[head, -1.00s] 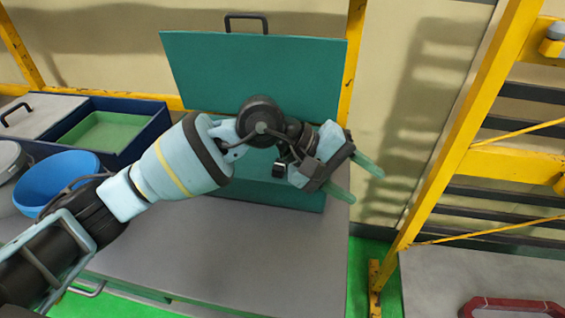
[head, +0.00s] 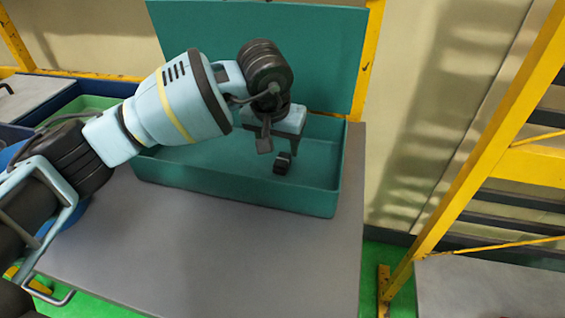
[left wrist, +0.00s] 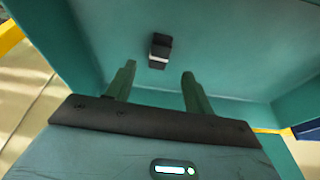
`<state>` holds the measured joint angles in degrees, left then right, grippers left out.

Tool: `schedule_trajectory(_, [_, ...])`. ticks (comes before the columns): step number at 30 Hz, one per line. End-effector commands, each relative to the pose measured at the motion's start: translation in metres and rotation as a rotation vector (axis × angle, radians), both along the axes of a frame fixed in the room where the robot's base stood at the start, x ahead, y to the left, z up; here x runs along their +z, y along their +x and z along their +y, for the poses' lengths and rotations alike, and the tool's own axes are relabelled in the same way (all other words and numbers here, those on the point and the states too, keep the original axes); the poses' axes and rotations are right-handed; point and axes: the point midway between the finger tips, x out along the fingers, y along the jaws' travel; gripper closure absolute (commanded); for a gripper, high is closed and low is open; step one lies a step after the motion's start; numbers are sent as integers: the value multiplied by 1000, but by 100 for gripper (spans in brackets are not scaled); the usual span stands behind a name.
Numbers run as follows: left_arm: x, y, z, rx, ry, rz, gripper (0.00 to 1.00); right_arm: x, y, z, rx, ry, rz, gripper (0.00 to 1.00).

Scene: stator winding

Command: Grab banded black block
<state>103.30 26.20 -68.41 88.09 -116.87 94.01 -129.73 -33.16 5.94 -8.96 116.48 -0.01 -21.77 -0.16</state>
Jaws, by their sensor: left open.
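The banded black block (head: 283,163) is a small dark block with a pale band. It lies on the floor of the teal open box (head: 240,195). In the left wrist view the block (left wrist: 160,50) is ahead of and between the two green fingertips, not gripped. My left gripper (head: 280,150) points down into the box above the block, open and empty; its spread fingers also show in the left wrist view (left wrist: 158,70). I cannot tell the exact height between fingertips and block. My right gripper is not in view.
The box's teal lid (head: 320,60) stands upright at its back. The box is on a grey table (head: 200,250) with clear room in front. A dark blue container (head: 60,95) sits at the left. A yellow frame (head: 470,150) stands at the right.

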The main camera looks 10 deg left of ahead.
Motion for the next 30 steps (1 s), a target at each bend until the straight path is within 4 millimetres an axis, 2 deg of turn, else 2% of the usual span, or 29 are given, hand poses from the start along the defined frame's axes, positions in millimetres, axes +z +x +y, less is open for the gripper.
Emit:
schedule_trajectory(5, [-4,1,-1,-1,-2,-1,47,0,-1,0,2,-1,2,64])
schedule_trajectory(16, [-47,15,-3,1,-2,1,47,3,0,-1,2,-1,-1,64])
schedule_trajectory(25, [-51,16,-3,-1,-2,-1,47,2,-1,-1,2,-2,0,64])
schedule_trajectory(26, [-52,16,-3,-1,-2,-1,49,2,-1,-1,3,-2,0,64])
schedule_trajectory(30, [-51,16,-3,-1,-2,-1,67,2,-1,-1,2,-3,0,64])
